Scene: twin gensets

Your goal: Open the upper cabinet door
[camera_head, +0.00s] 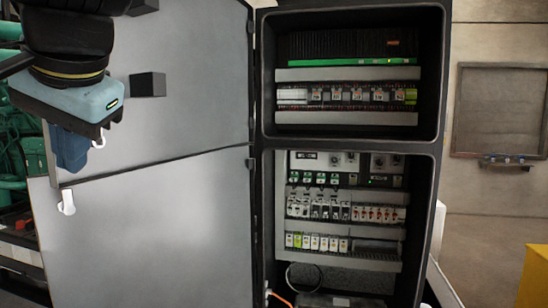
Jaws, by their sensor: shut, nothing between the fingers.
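The upper cabinet door (195,100) stands swung wide open to the left of the cabinet (350,10), its inner face toward me. The upper compartment (347,130) is exposed, with rows of electrical modules. My gripper (98,142) is at the door's outer left edge, near its lower corner. Its fingers are partly hidden, so I cannot tell whether they touch the door. It holds nothing.
The lower door (150,235) also stands open on the left, with a white latch (67,202) on its edge. Green machinery (20,145) is behind the doors. A framed board (500,110) hangs on the right wall. A yellow box (534,280) is at lower right.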

